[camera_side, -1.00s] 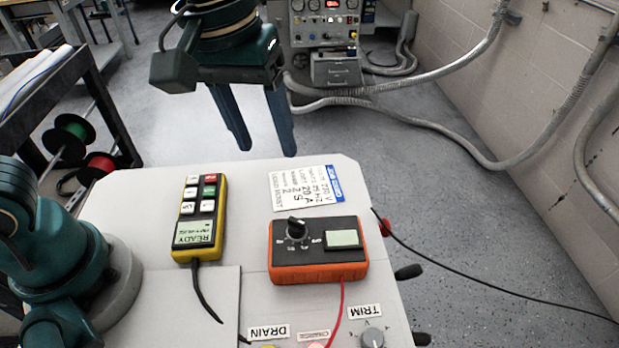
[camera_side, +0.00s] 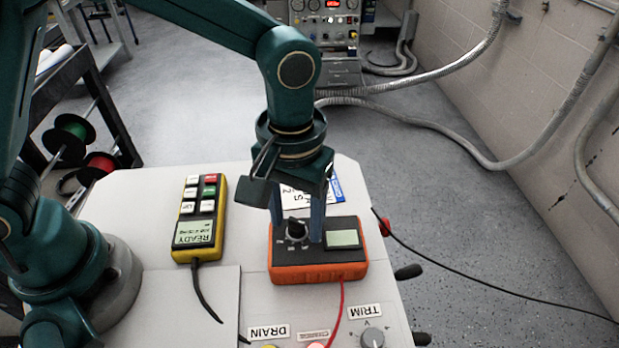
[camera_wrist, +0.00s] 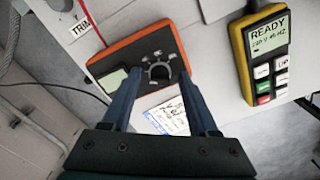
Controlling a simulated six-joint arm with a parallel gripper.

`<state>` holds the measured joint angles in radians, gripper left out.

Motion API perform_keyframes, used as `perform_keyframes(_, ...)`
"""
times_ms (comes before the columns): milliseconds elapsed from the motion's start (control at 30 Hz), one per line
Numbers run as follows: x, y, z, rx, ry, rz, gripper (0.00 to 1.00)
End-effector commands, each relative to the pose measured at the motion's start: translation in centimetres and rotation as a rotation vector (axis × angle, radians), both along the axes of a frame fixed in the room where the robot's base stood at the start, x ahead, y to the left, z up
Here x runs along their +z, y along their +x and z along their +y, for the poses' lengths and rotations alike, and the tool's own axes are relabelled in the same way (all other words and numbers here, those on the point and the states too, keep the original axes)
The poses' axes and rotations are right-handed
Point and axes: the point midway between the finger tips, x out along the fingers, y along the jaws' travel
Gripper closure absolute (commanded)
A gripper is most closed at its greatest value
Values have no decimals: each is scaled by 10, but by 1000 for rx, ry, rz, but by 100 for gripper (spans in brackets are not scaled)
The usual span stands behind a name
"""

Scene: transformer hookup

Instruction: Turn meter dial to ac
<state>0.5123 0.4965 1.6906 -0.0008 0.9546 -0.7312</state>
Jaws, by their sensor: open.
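The orange meter (camera_side: 322,268) lies on the light grey work surface, with a dark face and a pale blank screen (camera_side: 343,238). Its black dial (camera_side: 296,229) is on the left half of the face in the side view. My gripper (camera_side: 297,231) is open and points down over the dial, one finger on each side. In the wrist view the meter (camera_wrist: 112,50) is beyond the fingers, and the dial (camera_wrist: 158,72) shows between the fingertips of my gripper (camera_wrist: 157,80). I cannot tell whether the fingers touch it. The dial's markings are too small to read.
A yellow handheld unit (camera_side: 201,218) reading READY lies left of the meter. A paper label card (camera_side: 330,186) lies behind the meter, partly hidden by my gripper. A red lead (camera_side: 341,297) runs forward from the meter, near a TRIM knob (camera_side: 373,336) at the front.

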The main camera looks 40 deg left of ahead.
Motion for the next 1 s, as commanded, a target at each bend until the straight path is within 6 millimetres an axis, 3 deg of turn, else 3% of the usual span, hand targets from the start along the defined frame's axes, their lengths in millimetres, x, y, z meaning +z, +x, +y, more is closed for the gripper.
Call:
perform_keyframes(133, 0, 0, 0, 0, 0, 0, 40)
perform_keyframes(167, 0, 0, 0, 0, 0, 0, 44)
perform_keyframes(300, 0, 0, 0, 0, 0, -1, 97)
perform_keyframes(333, 0, 0, 0, 0, 0, -1, 100)
perform_keyframes(667, 1, 0, 0, -33, -1, -1, 100)
perform_keyframes(1000, 1, 0, 0, -243, -1, -1, 100)
